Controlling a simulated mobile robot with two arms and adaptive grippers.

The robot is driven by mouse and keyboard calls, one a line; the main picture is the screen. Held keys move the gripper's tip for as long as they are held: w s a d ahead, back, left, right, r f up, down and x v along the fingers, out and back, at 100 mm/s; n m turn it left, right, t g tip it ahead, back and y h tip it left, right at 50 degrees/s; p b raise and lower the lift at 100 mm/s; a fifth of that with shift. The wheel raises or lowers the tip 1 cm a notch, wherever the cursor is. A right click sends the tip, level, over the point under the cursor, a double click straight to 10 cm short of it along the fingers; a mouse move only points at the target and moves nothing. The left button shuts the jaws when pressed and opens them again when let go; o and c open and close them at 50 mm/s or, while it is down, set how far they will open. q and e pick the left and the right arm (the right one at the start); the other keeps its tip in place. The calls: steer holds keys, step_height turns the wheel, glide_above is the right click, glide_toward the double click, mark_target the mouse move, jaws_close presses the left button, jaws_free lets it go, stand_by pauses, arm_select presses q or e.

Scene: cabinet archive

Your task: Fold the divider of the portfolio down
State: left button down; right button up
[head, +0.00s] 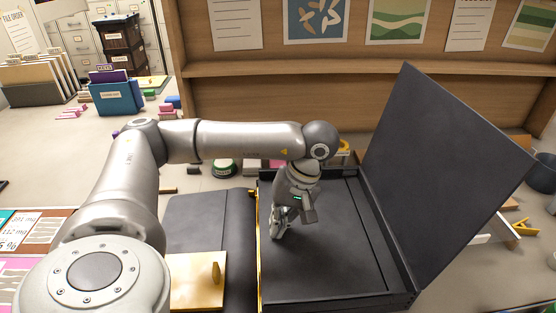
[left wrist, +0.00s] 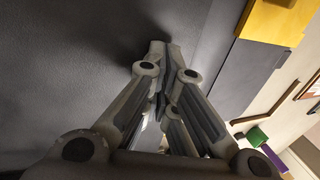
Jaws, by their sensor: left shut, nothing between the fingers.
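The portfolio (head: 335,283) is a dark, shallow case lying open on the table. A large dark panel (head: 445,170), seemingly the divider, stands up from its right side and leans outward to the right. A dark cover (head: 205,222) lies flat on its left, beside a gold edge strip (head: 259,250). My left gripper (head: 279,232) is shut and empty, pointing down over the left part of the case's inside, apart from the raised panel. In the left wrist view its fingertips (left wrist: 158,50) meet before a dark surface (left wrist: 70,50); contact cannot be told. My right gripper is not in view.
A gold plate (head: 199,282) lies on the left cover. A blue file box (head: 115,92) and a beige card file (head: 38,80) stand at the back left. A wooden shelf board (head: 340,70) closes off the back. Small items lie behind the case.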

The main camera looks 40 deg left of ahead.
arm_select(q)
steer(key=shift+r+p, duration=0.4)
steer(key=shift+r, duration=0.25)
step_height(320, 180, up, 7)
steer(key=p, duration=0.4)
steer(key=shift+f, duration=0.1)
steer(key=v, duration=1.2)
steer(key=shift+s, duration=0.1)
